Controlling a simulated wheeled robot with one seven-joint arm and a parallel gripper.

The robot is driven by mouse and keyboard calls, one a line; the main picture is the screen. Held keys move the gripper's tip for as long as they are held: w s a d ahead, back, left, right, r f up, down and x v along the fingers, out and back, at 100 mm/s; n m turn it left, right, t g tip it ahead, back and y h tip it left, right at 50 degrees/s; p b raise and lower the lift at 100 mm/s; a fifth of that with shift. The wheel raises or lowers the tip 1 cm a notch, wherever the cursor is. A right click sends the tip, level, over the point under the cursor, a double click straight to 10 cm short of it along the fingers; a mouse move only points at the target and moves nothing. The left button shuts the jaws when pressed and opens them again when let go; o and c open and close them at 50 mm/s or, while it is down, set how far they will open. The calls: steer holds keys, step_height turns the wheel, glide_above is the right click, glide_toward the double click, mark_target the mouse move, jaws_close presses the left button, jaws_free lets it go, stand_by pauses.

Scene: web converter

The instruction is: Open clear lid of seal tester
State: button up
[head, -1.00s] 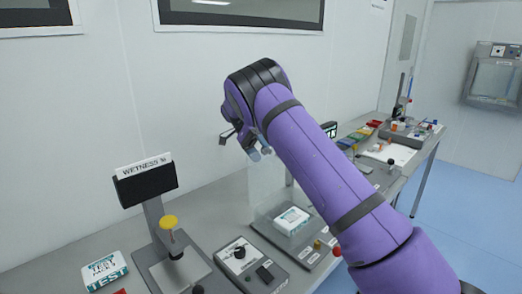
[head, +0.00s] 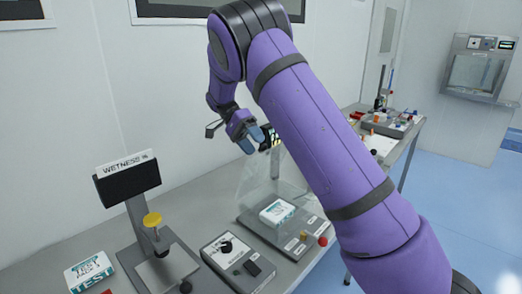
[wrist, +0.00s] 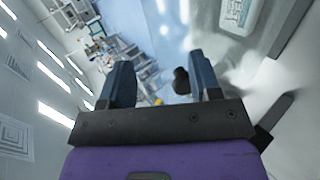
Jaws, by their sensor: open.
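The seal tester (head: 290,236) is a grey base on the bench. A white-and-teal pack (head: 277,213) lies on it and also shows at the top of the wrist view (wrist: 238,14). Its clear lid (head: 256,182) is a faint see-through panel standing up over the base, hard to make out; its exact angle cannot be told. My gripper (head: 257,141) is above and behind the base near the lid's upper part. Its blue fingers are apart in the wrist view (wrist: 164,84), with a dark round knob (wrist: 182,80) visible between them. Contact with the lid cannot be told.
A wetness tester (head: 155,260) with a yellow knob stands at left, beside a test pack (head: 90,271). A grey control box (head: 238,262) sits between the testers. The wall is close behind. More equipment (head: 390,120) stands farther along the bench.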

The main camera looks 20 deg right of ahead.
steer(key=s, duration=0.7)
steer(key=shift+a+r, duration=0.25)
steer(key=shift+r, duration=0.1)
steer(key=s+d+r+n+t+y, duration=0.35)
steer(key=s+r+n+t, duration=0.35)
steer(key=s+r, duration=0.5)
steer(key=s+a+n+t, duration=0.1)
steer(key=s+n+t, duration=0.5)
steer(key=s, duration=1)
steer(key=shift+a+n+t, duration=0.3)
steer(key=shift+a+t, duration=0.1)
steer(key=shift+t, duration=0.7)
steer(key=shift+r+y, duration=0.1)
steer(key=shift+y, duration=0.15)
